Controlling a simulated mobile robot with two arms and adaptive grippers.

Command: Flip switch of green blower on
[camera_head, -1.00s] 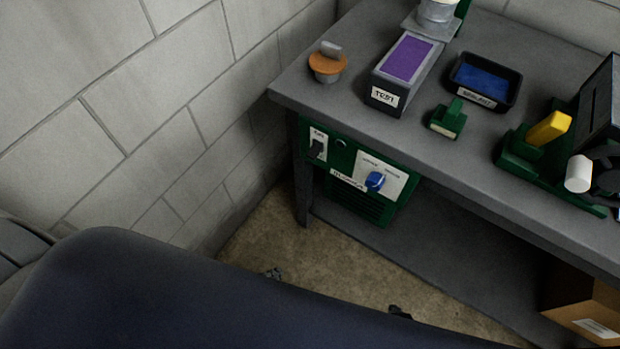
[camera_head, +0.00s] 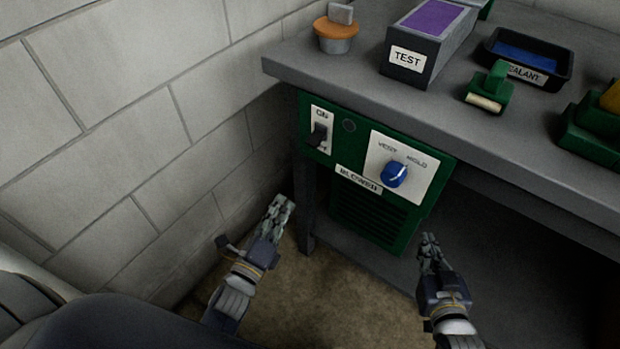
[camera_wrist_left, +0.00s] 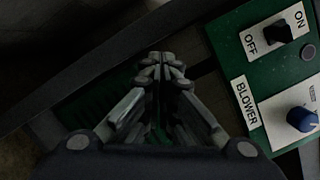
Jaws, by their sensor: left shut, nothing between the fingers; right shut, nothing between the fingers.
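The green blower (camera_head: 351,215) hangs under the table's front edge, with a "BLOWER" label and a vent grille. Its dark switch (camera_head: 317,135) sits on a white plate marked "ON" at the top in the head view. In the left wrist view the switch (camera_wrist_left: 281,33) lies at upper right, between "OFF" and "ON". A blue knob (camera_head: 393,174) is on a second white plate to the right. My left gripper (camera_head: 283,203) is shut and empty, below and left of the blower, apart from the switch. My right gripper (camera_head: 429,239) is shut and empty, right of the grille.
The grey table (camera_head: 340,85) overhangs the blower, with a leg (camera_head: 304,212) at its left. A block wall (camera_head: 120,130) is close on the left. The "TEST" box (camera_head: 407,62), orange-topped pot (camera_head: 335,38), green-handled tool (camera_head: 490,90) and sealant tray (camera_head: 528,62) stand on top.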

